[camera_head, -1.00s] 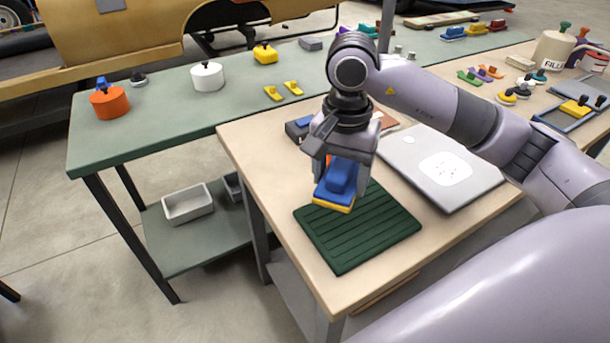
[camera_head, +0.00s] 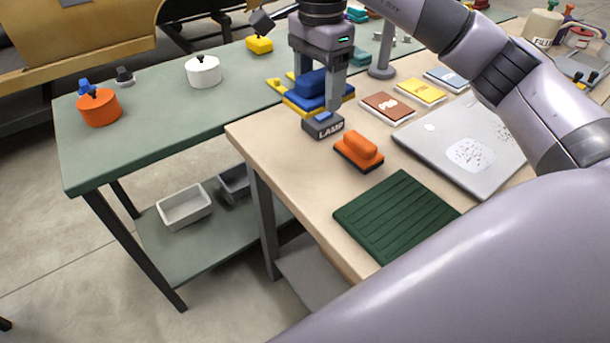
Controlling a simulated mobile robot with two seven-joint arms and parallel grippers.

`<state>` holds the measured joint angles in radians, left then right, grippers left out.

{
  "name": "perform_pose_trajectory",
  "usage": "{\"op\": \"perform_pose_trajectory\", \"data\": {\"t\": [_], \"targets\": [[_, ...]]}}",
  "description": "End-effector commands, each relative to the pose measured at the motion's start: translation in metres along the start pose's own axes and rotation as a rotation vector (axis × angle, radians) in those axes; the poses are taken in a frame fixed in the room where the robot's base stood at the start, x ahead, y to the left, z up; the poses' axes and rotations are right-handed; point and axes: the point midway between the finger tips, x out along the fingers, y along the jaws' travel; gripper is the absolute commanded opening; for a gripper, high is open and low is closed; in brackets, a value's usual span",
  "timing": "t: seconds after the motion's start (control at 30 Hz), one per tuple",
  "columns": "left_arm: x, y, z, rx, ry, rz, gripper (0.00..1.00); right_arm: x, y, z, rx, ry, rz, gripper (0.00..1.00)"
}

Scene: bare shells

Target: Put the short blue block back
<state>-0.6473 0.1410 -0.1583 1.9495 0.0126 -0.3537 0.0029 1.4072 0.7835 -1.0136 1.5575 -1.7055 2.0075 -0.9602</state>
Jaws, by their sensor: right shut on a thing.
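My right gripper (camera_head: 317,85) is shut on a short blue block (camera_head: 311,83) with a yellow layer under it. The fingers come down on either side of it, hiding part of the block. It is at the back left of the wooden table, above and behind a dark box marked LAMP (camera_head: 323,125). I cannot tell whether the block touches anything beneath. An orange-topped block (camera_head: 360,150) and a dark green ribbed mat (camera_head: 396,213) lie nearer on the same table. My left gripper is not in view.
A closed grey laptop (camera_head: 455,145), red and yellow booklets (camera_head: 420,91) and a grey post's round base (camera_head: 381,71) are right of the gripper. A green bench (camera_head: 150,125) holds an orange pot (camera_head: 99,108) and a white pot (camera_head: 203,71). The mat is bare.

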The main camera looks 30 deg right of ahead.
Motion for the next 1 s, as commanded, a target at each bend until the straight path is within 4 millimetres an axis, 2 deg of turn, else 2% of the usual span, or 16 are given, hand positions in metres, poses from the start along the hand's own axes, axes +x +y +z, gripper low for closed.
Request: {"op": "perform_pose_trajectory", "data": {"t": [0.17,0.6,0.8,1.0], "targets": [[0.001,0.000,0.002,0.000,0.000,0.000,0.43,0.002,-0.002,-0.001,0.022,-0.002,0.001,0.34],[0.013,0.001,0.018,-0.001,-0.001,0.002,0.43,0.088,-0.001,0.000,0.021,-0.004,0.004,0.34],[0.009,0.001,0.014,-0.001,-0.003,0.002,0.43,0.132,-0.001,-0.001,0.023,-0.001,0.005,0.34],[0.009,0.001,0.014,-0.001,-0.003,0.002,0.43,0.152,-0.002,-0.001,0.023,-0.001,0.000,0.34]]}}
